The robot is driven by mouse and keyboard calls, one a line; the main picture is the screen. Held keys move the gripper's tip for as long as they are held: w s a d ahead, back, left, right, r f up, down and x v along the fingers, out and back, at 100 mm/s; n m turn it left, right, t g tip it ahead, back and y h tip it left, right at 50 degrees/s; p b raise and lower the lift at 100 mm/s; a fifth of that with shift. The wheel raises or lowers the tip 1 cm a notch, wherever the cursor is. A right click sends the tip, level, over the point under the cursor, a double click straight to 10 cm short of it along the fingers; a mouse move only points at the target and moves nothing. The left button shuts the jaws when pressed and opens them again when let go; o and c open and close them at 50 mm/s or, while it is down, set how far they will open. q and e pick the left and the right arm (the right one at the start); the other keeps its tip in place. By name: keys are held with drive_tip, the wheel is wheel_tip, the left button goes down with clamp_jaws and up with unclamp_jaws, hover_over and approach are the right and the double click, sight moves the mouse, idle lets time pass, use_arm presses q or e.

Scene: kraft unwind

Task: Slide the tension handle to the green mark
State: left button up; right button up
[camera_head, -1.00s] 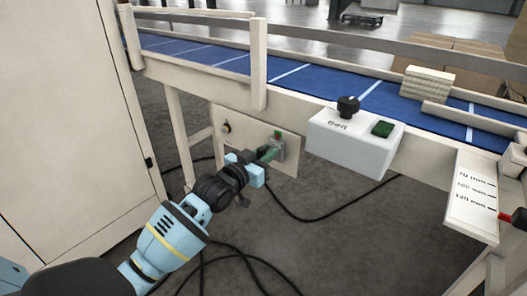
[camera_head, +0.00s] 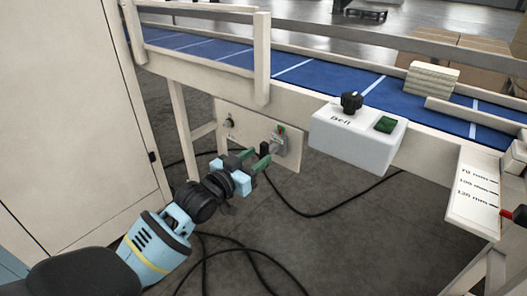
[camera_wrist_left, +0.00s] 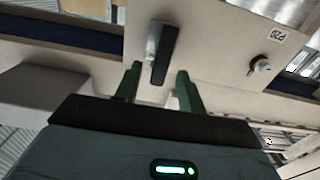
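A black handle (camera_head: 264,149) sticks out from a grey mount (camera_head: 280,146) on the cream panel below the conveyor. A small green and red marking (camera_head: 281,130) shows at the top of the mount; its detail is too small to read. My left gripper (camera_head: 255,158) is just in front of the handle, its green fingers apart. In the left wrist view the black handle (camera_wrist_left: 165,55) lies ahead of and between the two open fingers (camera_wrist_left: 156,80), with nothing gripped. Any contact is not clear.
A white control box (camera_head: 355,140) with a black knob and green button is right of the panel. A small knob (camera_head: 229,123) sits on the panel's left. A millimetre scale (camera_head: 474,198) is at far right. A tall cabinet stands left; black cables lie on the floor.

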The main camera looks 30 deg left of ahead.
use_arm(q)
drive_tip(key=shift+s+a, duration=0.1)
drive_tip(key=shift+s, duration=0.95)
drive_tip(key=shift+f, duration=0.1)
